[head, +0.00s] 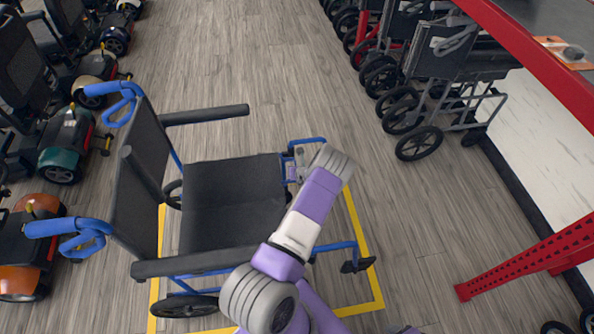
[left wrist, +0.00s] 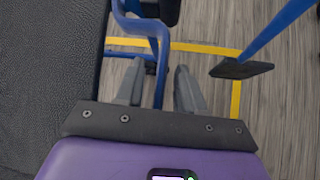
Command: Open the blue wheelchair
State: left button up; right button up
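The blue wheelchair (head: 235,195) stands unfolded in the head view, its black seat spread flat between two black armrests. Its backrest and blue push handles are on the left, its footrests on the right. My left gripper (head: 292,170) is at the seat's front edge, partly hidden by my purple arm. In the left wrist view, the left gripper (left wrist: 158,88) is open, its fingers apart with a blue frame tube (left wrist: 161,60) showing between them. I cannot tell whether they touch it. A black footplate (left wrist: 240,68) is at the right. My right gripper is out of view.
A yellow floor outline (head: 363,250) surrounds the wheelchair. Scooters (head: 65,145) line the left side. Folded wheelchairs (head: 440,60) stand at the upper right, near a red-edged shelf (head: 540,60). The wooden floor at upper middle is clear.

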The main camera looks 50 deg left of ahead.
pick_arm(q)
jog(key=shift+o, duration=0.3)
jog(key=shift+f, duration=0.1)
jog(key=shift+d, duration=0.1)
jog(key=shift+r, duration=0.2)
jog(key=p+v, duration=0.3)
jog(key=v, duration=0.3)
jog(key=shift+r, duration=0.1)
jog(key=shift+s+d+r+p, duration=0.3)
jog(key=shift+d+r, duration=0.1)
jog(key=shift+d, duration=0.1)
jog(key=shift+w, duration=0.1)
